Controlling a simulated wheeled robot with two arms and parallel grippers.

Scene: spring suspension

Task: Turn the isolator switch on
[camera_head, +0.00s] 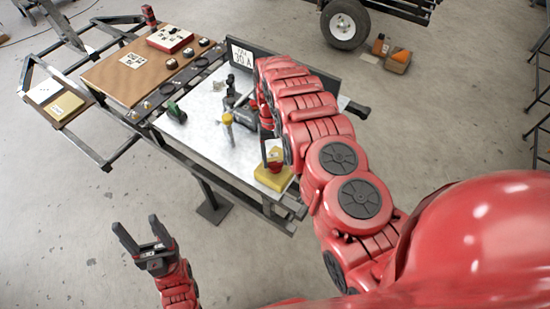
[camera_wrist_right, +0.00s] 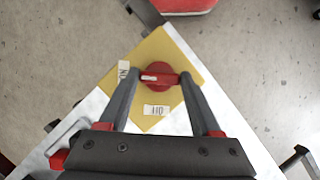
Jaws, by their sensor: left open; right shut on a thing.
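The isolator switch is a yellow plate or box (camera_head: 265,180) with a red knob (camera_head: 275,168), at the front right corner of the metal table. In the right wrist view the yellow plate (camera_wrist_right: 165,50) bears the red knob (camera_wrist_right: 158,70), two white labels and a white mark on the handle. The mark lies toward the left, on the side of the ON label (camera_wrist_right: 124,71); the OFF label (camera_wrist_right: 156,110) lies below the knob. My right gripper (camera_wrist_right: 160,78) is shut on the knob's handle, one finger at each end. My left gripper (camera_head: 138,232) is open and empty, away from the table.
The light metal table (camera_head: 205,140) holds a black clamp-like device, a yellow-topped part (camera_head: 227,118) and a green item (camera_head: 176,113). A "30 A" sign (camera_head: 242,56) stands at its back. A brown board (camera_head: 135,70) with knobs is at the left. Floor around my left gripper is clear.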

